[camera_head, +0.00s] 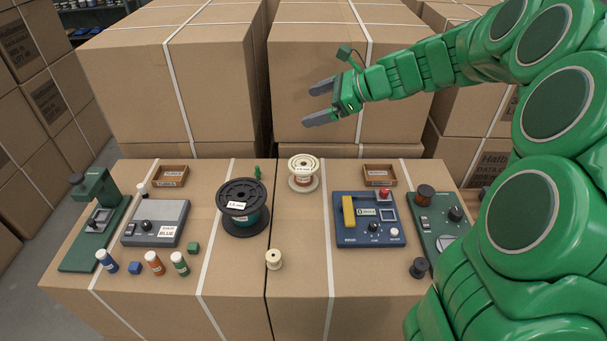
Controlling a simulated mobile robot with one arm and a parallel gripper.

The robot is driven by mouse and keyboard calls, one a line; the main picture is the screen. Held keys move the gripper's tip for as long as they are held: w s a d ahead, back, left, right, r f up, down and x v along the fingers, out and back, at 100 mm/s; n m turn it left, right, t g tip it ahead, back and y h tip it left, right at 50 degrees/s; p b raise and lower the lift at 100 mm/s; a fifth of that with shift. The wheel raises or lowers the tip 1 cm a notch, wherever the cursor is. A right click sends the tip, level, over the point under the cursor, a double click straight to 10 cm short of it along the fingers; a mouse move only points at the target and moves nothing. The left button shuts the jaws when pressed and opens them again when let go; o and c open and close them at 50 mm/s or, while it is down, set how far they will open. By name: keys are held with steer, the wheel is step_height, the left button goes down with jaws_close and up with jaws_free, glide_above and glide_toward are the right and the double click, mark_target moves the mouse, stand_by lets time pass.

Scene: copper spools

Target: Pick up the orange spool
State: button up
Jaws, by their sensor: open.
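A cream-flanged spool with an orange-copper winding (303,180) stands upright near the back middle of the cardboard-box top (300,285). Its flange has a white label. My gripper (309,106) is open and empty, pointing left, above and beyond this spool, in front of the stacked boxes. Its two grey fingers are apart and touch nothing. A small brown-copper spool (425,193) sits on the green device at the right.
A large black spool with teal winding (243,205) stands left of the cream spool. A small cream spool (273,259) stands in front. A blue device (368,220), grey device (156,223) and brown trays (379,175) lie around. Tall boxes (350,60) rise behind.

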steer(key=w+d+f+m+t, duration=0.3)
steer(key=w+d+m, duration=0.25)
steer(key=w, duration=0.35)
glide_toward(308, 175)
steer(key=w+f, duration=0.2)
steer(key=w+a+f, duration=0.1)
steer(key=w+f, duration=0.2)
steer(key=shift+w+a, duration=0.15)
steer(key=shift+w, duration=0.1)
steer(key=shift+w+a+f, duration=0.15)
steer(key=shift+a+f, duration=0.1)
steer(key=shift+f, duration=0.1)
steer(key=shift+a+r+x, duration=0.1)
steer(key=shift+r+x, duration=0.05)
steer(key=shift+x, duration=1.6)
steer(key=shift+a+r+x, duration=0.1)
steer(key=shift+x, duration=1.65)
steer(key=c, duration=1.4)
